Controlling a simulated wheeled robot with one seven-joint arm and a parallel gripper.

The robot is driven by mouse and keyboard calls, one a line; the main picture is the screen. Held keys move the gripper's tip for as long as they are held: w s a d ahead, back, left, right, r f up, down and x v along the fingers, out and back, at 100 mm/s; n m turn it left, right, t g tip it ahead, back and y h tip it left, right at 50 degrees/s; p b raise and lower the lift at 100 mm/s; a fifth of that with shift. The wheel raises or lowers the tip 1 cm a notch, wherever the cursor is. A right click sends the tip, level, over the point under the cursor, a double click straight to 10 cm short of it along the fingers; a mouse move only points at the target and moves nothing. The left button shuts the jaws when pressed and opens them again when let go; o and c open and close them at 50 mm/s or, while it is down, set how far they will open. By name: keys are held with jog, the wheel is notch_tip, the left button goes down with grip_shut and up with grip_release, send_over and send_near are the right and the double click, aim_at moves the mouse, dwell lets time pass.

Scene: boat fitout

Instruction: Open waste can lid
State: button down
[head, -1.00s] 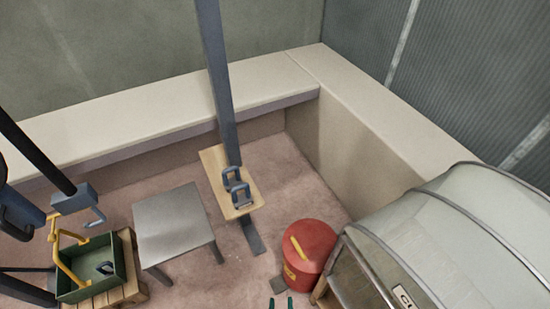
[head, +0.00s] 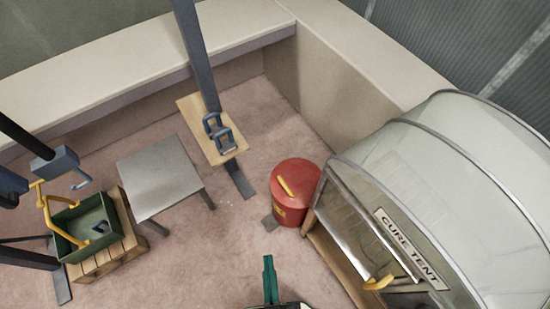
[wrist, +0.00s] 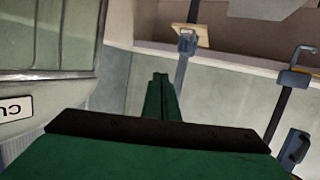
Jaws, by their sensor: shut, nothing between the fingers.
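The red waste can (head: 291,192) stands on the floor just left of the cure tent. Its lid, with a yellow handle (head: 286,186) on top, looks closed. I do not make out the can in the wrist view.
The cure tent (head: 445,160) with its yellow handle (head: 379,283) fills the right side. A grey table (head: 160,175) and a green crate (head: 70,243) on a wooden stand are to the left. A post with a wooden board (head: 190,112) stands behind. Pink floor between is clear.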

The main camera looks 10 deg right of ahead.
jog(key=w+a+f+n+g, duration=0.1)
jog(key=w+f+n+g, duration=0.4)
jog(key=f, duration=1.2)
jog(key=n+g+h, duration=0.7)
jog(key=n, duration=1.1)
send_over(277, 191)
notch_tip(277, 191, down, 17)
jog(key=shift+a+f, duration=0.1)
jog(key=shift+w, duration=0.1)
